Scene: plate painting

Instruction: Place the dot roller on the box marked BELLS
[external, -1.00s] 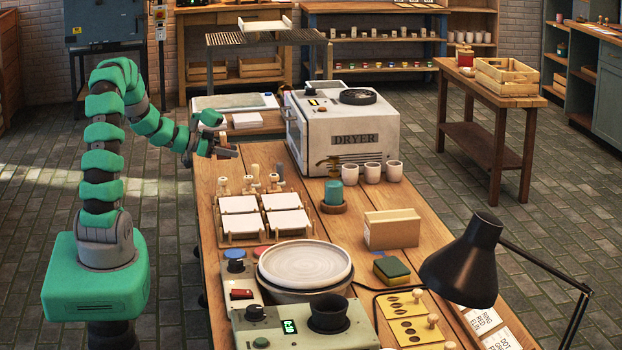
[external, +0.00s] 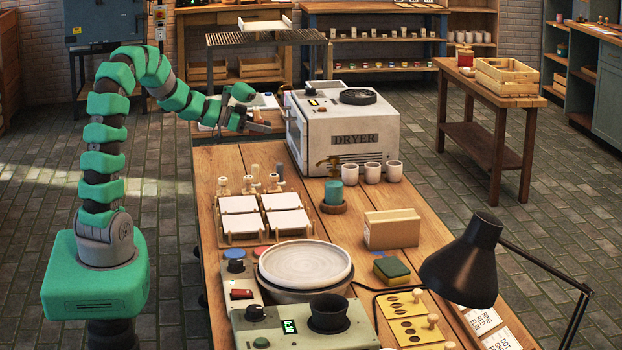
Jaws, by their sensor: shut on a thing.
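My gripper (external: 262,125) is at the far left end of the workbench, just left of the dryer and above the low surface behind the bench. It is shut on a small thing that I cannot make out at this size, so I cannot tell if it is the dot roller. No box with the word BELLS is readable. A plain tan box (external: 391,229) stands on the bench, with no lettering on the side I see. Several small wooden-handled tools (external: 248,184) stand behind the white tiles.
The white dryer (external: 350,130) stands close to the right of my gripper. White tiles (external: 240,205) on wooden stands, a turntable plate (external: 305,264), cups (external: 372,172) and a black lamp (external: 465,262) crowd the bench. The bench's far left corner (external: 225,160) is bare.

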